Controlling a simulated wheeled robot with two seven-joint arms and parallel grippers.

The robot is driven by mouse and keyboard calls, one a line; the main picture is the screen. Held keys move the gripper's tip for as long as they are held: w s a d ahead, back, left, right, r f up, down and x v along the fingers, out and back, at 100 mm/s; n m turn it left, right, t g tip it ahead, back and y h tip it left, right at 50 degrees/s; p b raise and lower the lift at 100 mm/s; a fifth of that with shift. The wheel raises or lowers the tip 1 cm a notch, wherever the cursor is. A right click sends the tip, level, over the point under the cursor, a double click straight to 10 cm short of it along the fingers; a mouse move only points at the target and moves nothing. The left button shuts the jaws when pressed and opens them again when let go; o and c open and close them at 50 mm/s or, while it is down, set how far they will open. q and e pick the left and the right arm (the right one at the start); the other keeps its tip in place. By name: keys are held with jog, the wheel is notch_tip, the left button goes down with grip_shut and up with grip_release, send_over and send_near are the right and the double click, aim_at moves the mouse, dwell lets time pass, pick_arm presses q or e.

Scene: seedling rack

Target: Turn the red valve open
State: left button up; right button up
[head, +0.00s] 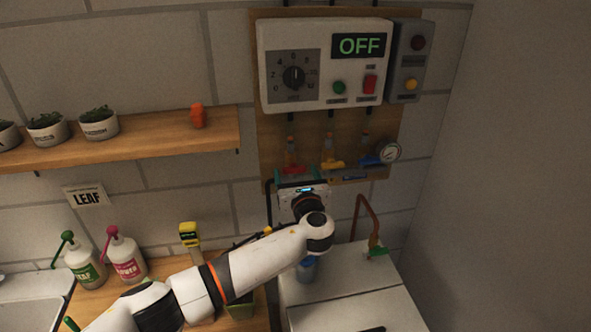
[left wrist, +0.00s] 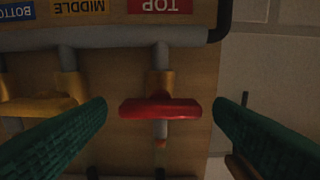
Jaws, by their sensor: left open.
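The red valve (head: 292,170) is the leftmost of three valves on the wooden wall board. In the left wrist view its red handle (left wrist: 160,108) lies crosswise over its grey pipe, under a red label reading TOP (left wrist: 160,6), which appears upside down. My left gripper (head: 300,175) is in front of the board at the red valve. Its green fingers are open, one on each side of the handle, with gaps visible between. The yellow valve (head: 332,164) is beside it, and its handle (left wrist: 38,105) shows left of the fingers. My right gripper is not in view.
A blue valve (head: 370,160) and a gauge (head: 388,152) are farther right. A control box (head: 320,65) reading OFF hangs above. A shelf (head: 150,140) with pots is at left. Bottles (head: 125,260) stand on the counter, and a white cabinet (head: 350,285) is below.

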pick_arm(q)
jog(key=shift+w, duration=0.3)
jog(key=shift+w+a, duration=0.1)
jog(key=c, duration=1)
jog(key=shift+a+f+n+b, duration=0.1)
jog(key=shift+n+b, duration=3.8)
jog(key=shift+n, duration=0.6)
jog(key=shift+f+n+b, duration=0.1)
jog(key=shift+n+b, duration=3.75)
jog(key=shift+n, duration=0.65)
